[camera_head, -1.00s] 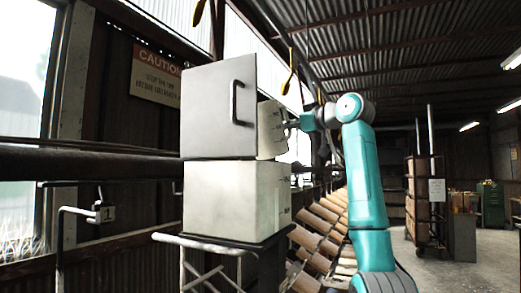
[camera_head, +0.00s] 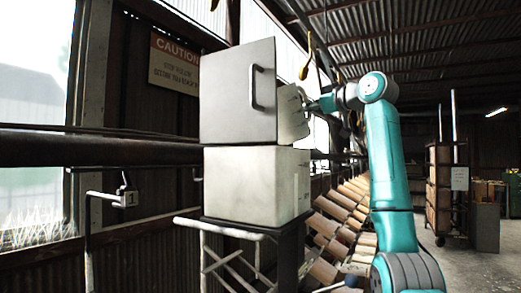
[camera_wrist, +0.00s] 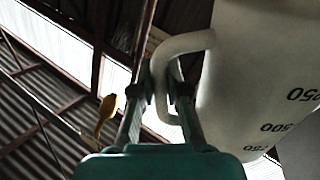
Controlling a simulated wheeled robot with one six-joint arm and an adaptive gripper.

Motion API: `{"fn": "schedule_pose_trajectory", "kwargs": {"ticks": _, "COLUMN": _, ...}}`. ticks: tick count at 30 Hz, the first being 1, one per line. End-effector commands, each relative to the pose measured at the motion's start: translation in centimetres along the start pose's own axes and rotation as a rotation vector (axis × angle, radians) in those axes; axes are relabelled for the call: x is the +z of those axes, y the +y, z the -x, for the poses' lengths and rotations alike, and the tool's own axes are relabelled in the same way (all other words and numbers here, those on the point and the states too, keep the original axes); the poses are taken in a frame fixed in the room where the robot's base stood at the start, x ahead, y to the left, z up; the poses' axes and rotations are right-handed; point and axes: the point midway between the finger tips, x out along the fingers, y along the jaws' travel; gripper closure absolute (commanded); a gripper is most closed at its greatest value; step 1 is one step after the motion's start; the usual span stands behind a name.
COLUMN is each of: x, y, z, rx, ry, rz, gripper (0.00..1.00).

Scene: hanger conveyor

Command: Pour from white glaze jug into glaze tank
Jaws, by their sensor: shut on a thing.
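The white glaze jug (camera_head: 292,115) is above the right side of the glaze tank (camera_head: 255,185), tilted and partly hidden behind the tank's raised grey lid (camera_head: 225,95). My gripper (camera_head: 315,105) reaches it from the right and is shut on its handle. In the wrist view, the jug (camera_wrist: 255,60) fills the upper right, with dark measuring marks that read upside down. My gripper's fingers (camera_wrist: 167,88) close on the jug's handle (camera_wrist: 185,43). The tank's opening, the jug's mouth and any flowing glaze are hidden.
The tank stands on a dark stand with a pale metal rail (camera_head: 230,228). A caution sign (camera_head: 173,65) is on the wall behind. Slanted brown boards (camera_head: 340,215) run back at the right. A tall rack (camera_head: 440,190) stands far right, beside open floor.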

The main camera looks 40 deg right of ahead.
Motion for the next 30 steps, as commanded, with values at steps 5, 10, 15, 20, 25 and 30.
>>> {"fn": "schedule_pose_trajectory", "kwargs": {"ticks": 5, "x": -0.48, "y": 0.19, "z": 0.09, "rx": 0.002, "ry": 0.005, "rz": 0.028, "gripper": 1.0}}
{"fn": "schedule_pose_trajectory", "kwargs": {"ticks": 10, "x": -0.5, "y": 0.2, "z": 0.08, "rx": 0.002, "ry": 0.005, "rz": 0.033, "gripper": 1.0}}
{"fn": "schedule_pose_trajectory", "kwargs": {"ticks": 15, "x": -0.52, "y": 0.21, "z": 0.08, "rx": 0.002, "ry": 0.005, "rz": 0.034, "gripper": 1.0}}
{"fn": "schedule_pose_trajectory", "kwargs": {"ticks": 20, "x": -0.67, "y": 0.29, "z": 0.09, "rx": 0.002, "ry": 0.005, "rz": 0.05, "gripper": 1.0}}
{"fn": "schedule_pose_trajectory", "kwargs": {"ticks": 25, "x": -0.92, "y": 0.42, "z": 0.1, "rx": 0.002, "ry": 0.005, "rz": 0.078, "gripper": 1.0}}
{"fn": "schedule_pose_trajectory", "kwargs": {"ticks": 30, "x": -0.98, "y": 0.44, "z": 0.1, "rx": 0.002, "ry": 0.005, "rz": 0.085, "gripper": 1.0}}
